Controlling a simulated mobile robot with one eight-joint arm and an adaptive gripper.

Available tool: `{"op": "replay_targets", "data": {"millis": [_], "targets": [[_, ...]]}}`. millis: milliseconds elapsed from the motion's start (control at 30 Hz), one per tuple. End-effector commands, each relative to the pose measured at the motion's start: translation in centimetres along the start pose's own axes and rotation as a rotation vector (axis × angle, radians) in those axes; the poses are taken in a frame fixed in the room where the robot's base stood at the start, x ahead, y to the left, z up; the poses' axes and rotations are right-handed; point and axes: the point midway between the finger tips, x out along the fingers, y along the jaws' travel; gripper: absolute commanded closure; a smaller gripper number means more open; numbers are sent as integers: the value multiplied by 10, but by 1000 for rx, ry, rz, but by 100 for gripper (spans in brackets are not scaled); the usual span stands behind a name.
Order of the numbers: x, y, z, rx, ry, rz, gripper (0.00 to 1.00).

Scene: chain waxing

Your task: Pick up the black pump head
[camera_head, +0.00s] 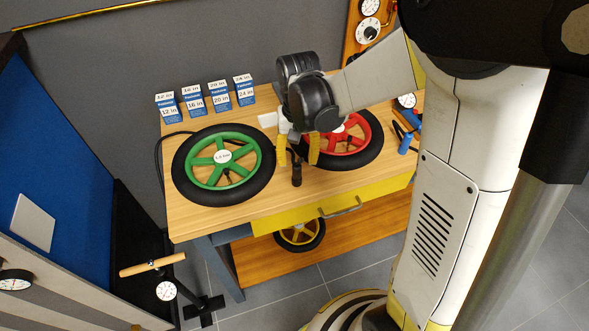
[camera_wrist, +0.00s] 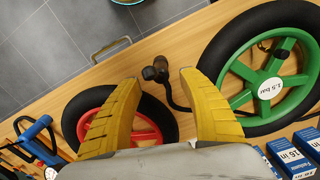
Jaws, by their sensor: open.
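The black pump head (camera_head: 296,174) stands on the wooden bench near its front edge, between the green and red wheels. In the wrist view the black pump head (camera_wrist: 156,70) shows just beyond the gap between my fingertips, with a black hose running from it toward the green wheel. My gripper (camera_head: 298,160) has yellow fingers pointing down, spread apart and empty. In the wrist view the fingers of my gripper (camera_wrist: 159,79) lie either side of the line to the pump head. I cannot tell whether they touch it.
A green wheel (camera_head: 198,172) and a red wheel (camera_head: 356,158) lie on the wooden bench (camera_head: 190,220). Several blue-and-white size cards (camera_head: 220,101) stand at the back. A floor pump with a wooden handle (camera_head: 152,264) stands at the left. A drawer handle (camera_head: 341,209) is below the front edge.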

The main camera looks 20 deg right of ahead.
Motion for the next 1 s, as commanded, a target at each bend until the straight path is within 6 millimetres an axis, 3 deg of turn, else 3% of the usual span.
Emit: {"op": "replay_targets", "data": {"millis": [400, 633, 800, 1000], "targets": [[52, -1, 1, -1, 1, 0, 51], [52, -1, 1, -1, 1, 0, 52], [52, -1, 1, -1, 1, 0, 100], [52, -1, 1, -1, 1, 0, 100]]}}
